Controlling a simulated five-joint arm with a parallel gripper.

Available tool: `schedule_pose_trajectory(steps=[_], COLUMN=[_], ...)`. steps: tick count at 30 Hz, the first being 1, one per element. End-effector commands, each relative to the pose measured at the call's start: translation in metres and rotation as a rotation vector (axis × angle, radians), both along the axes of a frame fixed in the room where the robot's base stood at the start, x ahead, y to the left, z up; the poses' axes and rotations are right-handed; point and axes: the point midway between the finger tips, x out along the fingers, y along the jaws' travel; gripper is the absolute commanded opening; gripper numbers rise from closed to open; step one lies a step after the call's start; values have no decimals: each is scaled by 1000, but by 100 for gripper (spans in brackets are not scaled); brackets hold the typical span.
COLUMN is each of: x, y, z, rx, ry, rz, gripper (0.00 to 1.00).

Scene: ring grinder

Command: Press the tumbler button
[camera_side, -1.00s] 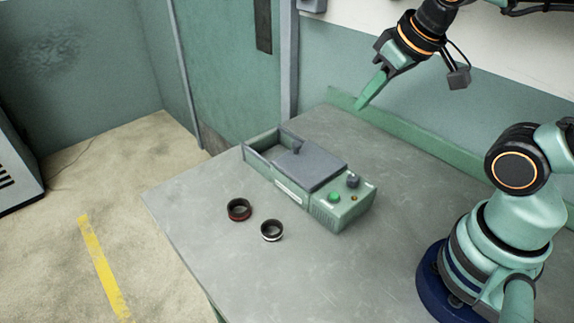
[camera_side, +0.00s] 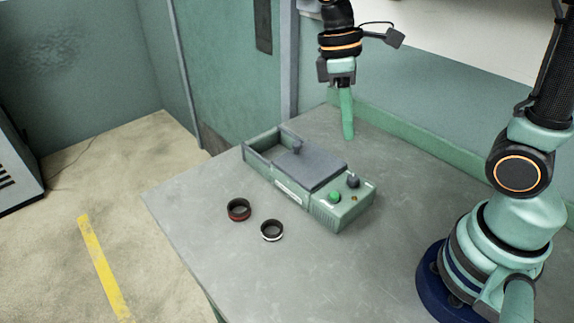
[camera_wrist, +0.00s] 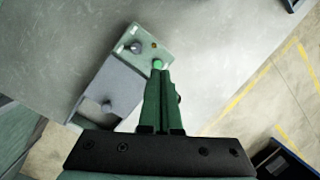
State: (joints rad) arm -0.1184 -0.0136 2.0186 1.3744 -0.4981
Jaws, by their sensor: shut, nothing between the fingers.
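The green tumbler machine (camera_side: 322,215) sits on the grey table. Its right end panel has a round green button (camera_side: 334,196), a dark knob (camera_side: 353,181) and a small orange light (camera_side: 354,198). My gripper (camera_side: 348,136) is shut and empty, pointing down above and behind the panel, clear of it. In the wrist view the green button (camera_wrist: 158,63) shows just past my fingertips (camera_wrist: 160,72), which partly overlap it. The dark knob (camera_wrist: 137,47) and orange light (camera_wrist: 154,45) show beside it.
A grey lid (camera_side: 318,170) with a small handle covers part of the machine beside an open bin (camera_side: 262,158). A ring with a red band (camera_side: 239,209) and a ring with a white band (camera_side: 272,230) lie in front. The right front of the table is clear.

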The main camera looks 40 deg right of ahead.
Motion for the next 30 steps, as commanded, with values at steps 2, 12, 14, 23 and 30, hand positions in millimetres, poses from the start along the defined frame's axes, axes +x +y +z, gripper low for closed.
schedule_pose_trajectory(steps=[2, 12, 14, 23, 30], x=[1, 2, 2, 2, 2], y=[5, 18, 19, 20, 20], z=[-7, -28, -30, -32, -33], rx=[4, 44, 49, 59, 58], ry=[86, 363, 390, 427, 425], rz=[65, 278, 296, 323, 323], gripper=[0, 0, 0, 0, 0])
